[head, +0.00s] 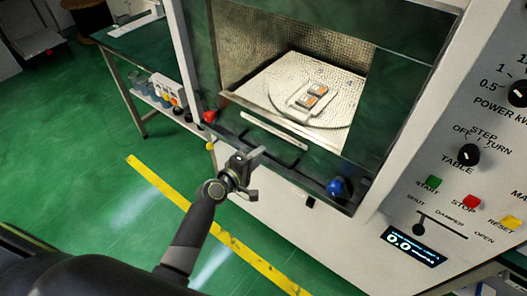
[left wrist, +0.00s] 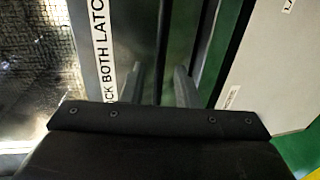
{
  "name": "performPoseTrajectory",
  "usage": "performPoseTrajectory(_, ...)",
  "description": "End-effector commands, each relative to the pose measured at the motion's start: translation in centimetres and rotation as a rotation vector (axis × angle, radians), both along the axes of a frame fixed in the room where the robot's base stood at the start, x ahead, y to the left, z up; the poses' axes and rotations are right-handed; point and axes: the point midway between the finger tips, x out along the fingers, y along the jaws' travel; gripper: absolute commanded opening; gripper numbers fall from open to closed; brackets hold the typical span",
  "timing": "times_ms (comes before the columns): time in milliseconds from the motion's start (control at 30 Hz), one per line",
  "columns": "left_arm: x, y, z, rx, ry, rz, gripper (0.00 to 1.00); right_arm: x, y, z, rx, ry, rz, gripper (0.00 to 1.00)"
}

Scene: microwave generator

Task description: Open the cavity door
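The cavity door (head: 222,108) is a dark framed panel on the front of the white cabinet, and it looks shut. Its window shows the lit cavity behind it. A white label strip (head: 274,130) runs along its lower part; it also shows in the left wrist view (left wrist: 103,45). A dark handle bar runs below the strip, partly hidden by my gripper. A red knob (head: 209,117) is at the door's lower left and a blue knob (head: 336,187) at its lower right. My left gripper (head: 262,174) is open by the door's lower edge; I cannot tell whether it touches the handle. My right gripper is out of view.
Inside the cavity, a small tray with orange pieces (head: 311,97) sits on a round turntable. A control panel (head: 470,155) with knobs and buttons is at right. A green side table (head: 135,40) stands at left. The green floor with a yellow stripe (head: 165,185) is clear.

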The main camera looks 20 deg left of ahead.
Motion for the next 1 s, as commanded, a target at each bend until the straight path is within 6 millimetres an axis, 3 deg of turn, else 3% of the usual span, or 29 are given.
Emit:
performPoseTrajectory(233,2.5,-0.9,-0.5,-0.001,-0.001,0.0,0.28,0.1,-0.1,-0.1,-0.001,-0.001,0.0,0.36)
performPoseTrajectory(600,2.9,-1.1,-0.6,0.0,0.0,0.0,0.28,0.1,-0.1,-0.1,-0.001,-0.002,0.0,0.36)
performPoseTrajectory(833,2.9,-1.1,-0.6,0.0,0.0,0.0,0.01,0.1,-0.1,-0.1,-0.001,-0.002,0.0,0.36)
performPoseTrajectory(1000,2.9,-1.0,-0.6,0.0,0.0,0.0,0.0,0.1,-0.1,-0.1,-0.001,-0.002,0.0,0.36)
